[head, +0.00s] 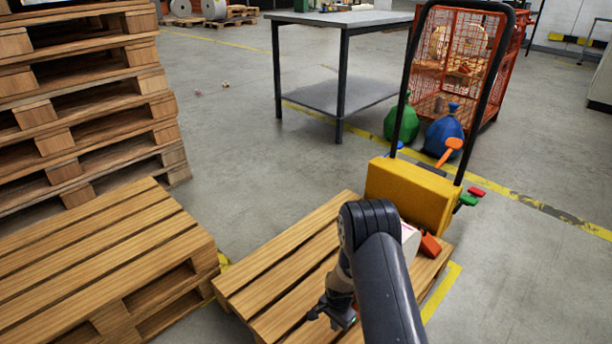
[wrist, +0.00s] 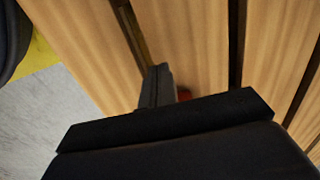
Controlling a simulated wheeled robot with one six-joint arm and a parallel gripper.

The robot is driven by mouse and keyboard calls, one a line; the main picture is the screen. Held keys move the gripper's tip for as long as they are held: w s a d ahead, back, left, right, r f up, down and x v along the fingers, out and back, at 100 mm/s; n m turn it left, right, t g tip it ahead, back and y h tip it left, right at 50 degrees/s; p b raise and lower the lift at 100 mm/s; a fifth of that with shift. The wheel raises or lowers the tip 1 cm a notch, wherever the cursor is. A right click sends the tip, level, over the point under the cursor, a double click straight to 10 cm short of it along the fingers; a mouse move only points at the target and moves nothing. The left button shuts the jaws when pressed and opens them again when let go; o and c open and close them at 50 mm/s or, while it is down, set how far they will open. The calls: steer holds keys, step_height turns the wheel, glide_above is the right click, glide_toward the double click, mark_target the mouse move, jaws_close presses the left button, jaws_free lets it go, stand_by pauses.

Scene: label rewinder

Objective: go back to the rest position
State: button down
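My gripper (head: 332,314) hangs low at the end of my dark arm in the head view, over the slats of the front middle pallet (head: 268,262). My own arm covers part of it. In the wrist view a dark finger part of my gripper (wrist: 158,86) points at the wooden slats. A small red patch (wrist: 184,95) shows beside it, too little to identify. I see no object clearly held, and the gap between the fingers is not clear.
A yellow pallet truck (head: 412,190) with a black handle stands behind the pallet. A white item (head: 410,243) and an orange-red item (head: 430,246) lie by its base. Stacked pallets (head: 80,105) are left; a grey table (head: 340,18) and red cage (head: 462,60) are behind.

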steer(key=shift+s+a+r+p, duration=0.25)
steer(key=shift+s+r+p, duration=0.1)
steer(key=shift+r, duration=0.1)
step_height(320, 180, up, 8)
steer(key=f+p, duration=0.1)
steer(key=p, duration=0.4)
steer(key=f+b, duration=0.2)
steer(key=f, duration=0.1)
steer(key=f+b, duration=0.3)
steer(key=f, duration=0.1)
steer(key=shift+s+a+f, duration=0.15)
steer(key=shift+a+f, duration=0.05)
steer(key=shift+f, duration=0.05)
steer(key=w+d+f+b, duration=0.2)
steer(key=w+d, duration=0.1)
steer(key=shift+f, duration=0.15)
steer(key=s+a+p, duration=0.2)
steer(key=s+a, duration=0.1)
steer(key=shift+r, duration=0.35)
steer(key=shift+s+a+f, duration=0.1)
steer(key=shift+s+a, duration=0.1)
steer(key=shift+s, duration=0.05)
